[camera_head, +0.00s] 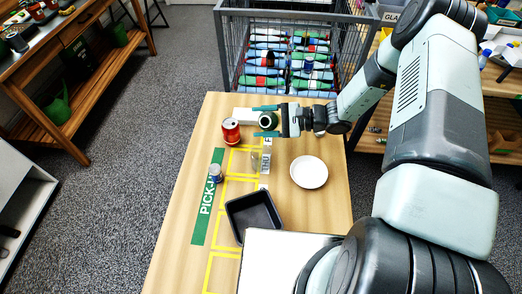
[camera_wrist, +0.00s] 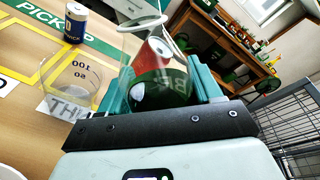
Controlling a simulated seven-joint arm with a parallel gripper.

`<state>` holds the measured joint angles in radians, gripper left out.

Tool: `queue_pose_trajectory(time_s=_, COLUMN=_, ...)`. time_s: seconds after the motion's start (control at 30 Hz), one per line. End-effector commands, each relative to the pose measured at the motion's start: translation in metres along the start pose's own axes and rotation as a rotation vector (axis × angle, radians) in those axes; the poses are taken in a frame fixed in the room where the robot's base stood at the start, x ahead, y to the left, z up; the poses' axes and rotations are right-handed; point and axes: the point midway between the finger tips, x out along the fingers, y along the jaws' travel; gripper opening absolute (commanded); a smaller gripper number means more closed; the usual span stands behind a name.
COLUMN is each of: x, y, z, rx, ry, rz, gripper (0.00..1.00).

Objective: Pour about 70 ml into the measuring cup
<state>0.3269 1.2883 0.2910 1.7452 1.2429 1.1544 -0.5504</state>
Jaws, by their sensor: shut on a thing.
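The measuring cup (camera_wrist: 75,88) is clear, with the marks 100 and 50 on its side. It stands on the table, and I see no liquid in it. In the head view the cup (camera_head: 255,162) is faint beside a white lettered label. My gripper (camera_head: 267,121) is shut on a clear glass vessel (camera_wrist: 143,22) with a pale round rim. Its lower part looks dark green, with pale reversed letters. From above, the vessel (camera_head: 268,119) looks roughly upright. It is held behind the measuring cup, apart from it. Whether the green is liquid or a label, I cannot tell.
A white plate (camera_head: 309,172) and a black tray (camera_head: 253,216) are nearer. A wire cage (camera_head: 228,40) borders the table's back.

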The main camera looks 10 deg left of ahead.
Motion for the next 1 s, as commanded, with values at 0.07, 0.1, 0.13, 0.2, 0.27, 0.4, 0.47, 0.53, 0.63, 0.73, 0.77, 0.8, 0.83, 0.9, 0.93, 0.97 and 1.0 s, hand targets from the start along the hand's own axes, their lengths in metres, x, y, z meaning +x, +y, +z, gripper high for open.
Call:
queue_pose_trajectory(time_s=0.07, x=0.000, y=0.000, z=-0.002, rx=-0.047, ry=0.011, rz=0.000, gripper=0.26)
queue_pose_trajectory(time_s=0.1, x=0.000, y=0.000, z=-0.004, rx=-0.073, ry=0.018, rz=0.000, gripper=0.26)
queue_pose_trajectory(time_s=0.13, x=0.000, y=0.000, z=-0.005, rx=-0.093, ry=0.023, rz=0.000, gripper=0.26)
queue_pose_trajectory(time_s=0.2, x=0.001, y=0.000, z=-0.008, rx=-0.136, ry=0.035, rz=0.000, gripper=0.26)
queue_pose_trajectory(time_s=0.27, x=0.001, y=0.000, z=-0.010, rx=-0.174, ry=0.045, rz=0.001, gripper=0.26)
queue_pose_trajectory(time_s=0.4, x=0.001, y=0.002, z=-0.016, rx=-0.261, ry=0.069, rz=0.000, gripper=0.26)
queue_pose_trajectory(time_s=0.47, x=0.001, y=0.003, z=-0.018, rx=-0.296, ry=0.078, rz=0.000, gripper=0.26)
queue_pose_trajectory(time_s=0.53, x=0.001, y=0.003, z=-0.021, rx=-0.333, ry=0.088, rz=0.000, gripper=0.26)
queue_pose_trajectory(time_s=0.63, x=0.002, y=0.004, z=-0.022, rx=-0.379, ry=0.100, rz=0.000, gripper=0.26)
queue_pose_trajectory(time_s=0.73, x=0.002, y=0.004, z=-0.024, rx=-0.417, ry=0.111, rz=0.000, gripper=0.26)
queue_pose_trajectory(time_s=0.77, x=0.002, y=0.004, z=-0.025, rx=-0.429, ry=0.114, rz=-0.001, gripper=0.26)
queue_pose_trajectory(time_s=0.8, x=0.002, y=0.004, z=-0.025, rx=-0.442, ry=0.118, rz=-0.001, gripper=0.26)
queue_pose_trajectory(time_s=0.83, x=0.002, y=0.005, z=-0.026, rx=-0.452, ry=0.120, rz=0.000, gripper=0.26)
queue_pose_trajectory(time_s=0.9, x=0.002, y=0.005, z=-0.026, rx=-0.472, ry=0.125, rz=-0.001, gripper=0.26)
queue_pose_trajectory(time_s=0.93, x=0.001, y=0.004, z=-0.025, rx=-0.481, ry=0.128, rz=-0.001, gripper=0.26)
queue_pose_trajectory(time_s=0.97, x=0.001, y=0.004, z=-0.024, rx=-0.489, ry=0.130, rz=-0.002, gripper=0.26)
queue_pose_trajectory(time_s=1.0, x=0.001, y=0.004, z=-0.024, rx=-0.499, ry=0.133, rz=-0.002, gripper=0.26)
